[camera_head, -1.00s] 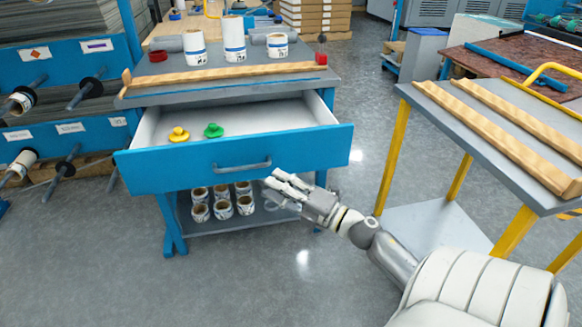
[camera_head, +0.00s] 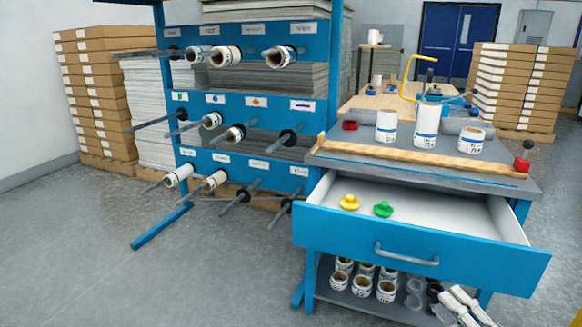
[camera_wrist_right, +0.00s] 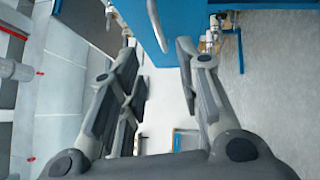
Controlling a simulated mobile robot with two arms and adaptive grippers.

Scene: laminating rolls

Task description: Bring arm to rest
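My right gripper (camera_head: 464,308) shows at the lower right of the head view, low in front of the workbench (camera_head: 420,246) and below its drawer handle (camera_head: 406,257). In the right wrist view the right gripper (camera_wrist_right: 160,75) has its fingers spread apart, with nothing between them. The blue drawer front also shows at the top of that view. My left gripper is not in view. The drawer (camera_head: 470,222) stands open, with a yellow knobbed piece (camera_head: 349,203) and a green one (camera_head: 383,209) inside.
White rolls (camera_head: 426,125) stand on the bench top behind a wooden strip (camera_head: 415,157). Several rolls (camera_head: 362,287) sit on the lower shelf. A blue rack (camera_head: 245,110) with rods and rolls stands left. The floor (camera_head: 120,260) at lower left is clear.

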